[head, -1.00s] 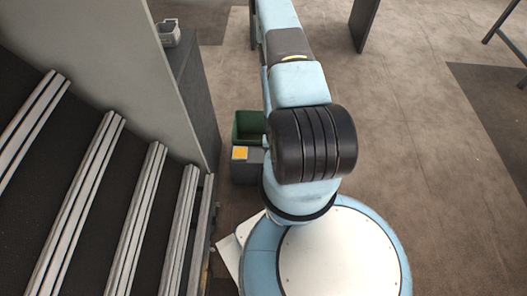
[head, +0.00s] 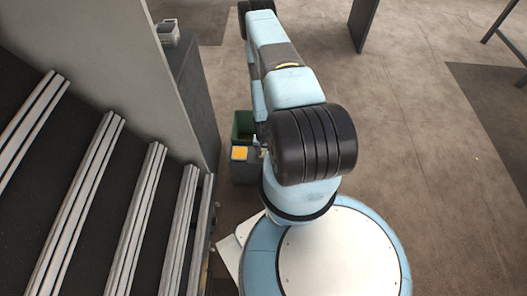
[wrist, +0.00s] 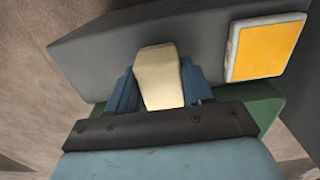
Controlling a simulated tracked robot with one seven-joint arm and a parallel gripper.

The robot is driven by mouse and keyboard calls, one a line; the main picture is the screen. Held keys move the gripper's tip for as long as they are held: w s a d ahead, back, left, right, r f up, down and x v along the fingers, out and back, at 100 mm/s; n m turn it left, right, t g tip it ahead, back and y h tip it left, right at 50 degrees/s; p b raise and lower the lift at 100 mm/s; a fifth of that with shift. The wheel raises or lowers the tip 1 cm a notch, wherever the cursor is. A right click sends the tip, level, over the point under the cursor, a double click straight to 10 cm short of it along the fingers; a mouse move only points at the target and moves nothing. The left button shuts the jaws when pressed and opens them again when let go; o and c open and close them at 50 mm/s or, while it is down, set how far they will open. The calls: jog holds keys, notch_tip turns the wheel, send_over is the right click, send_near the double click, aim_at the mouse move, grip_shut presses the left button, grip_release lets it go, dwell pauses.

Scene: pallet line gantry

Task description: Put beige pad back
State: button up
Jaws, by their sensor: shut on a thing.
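My gripper (wrist: 157,84) shows in the wrist view with its two blue fingers shut on the beige pad (wrist: 158,66), a pale block with tapered edges. The pad stands out past the fingertips, in front of a dark grey box (wrist: 105,52). An orange pad with a pale rim (wrist: 266,48) lies on the same box, to the right of and apart from the beige pad. I cannot tell whether the beige pad touches the box. In the head view the box (head: 243,173) and orange pad (head: 239,153) show left of my arm, which hides most of the gripper.
A green bin (head: 243,122) stands against the grey box; its edge also shows in the wrist view (wrist: 265,107). A small grey container (head: 168,33) sits on a cabinet.

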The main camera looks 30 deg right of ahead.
jog(key=shift+f, duration=0.3)
jog(key=o, duration=0.9)
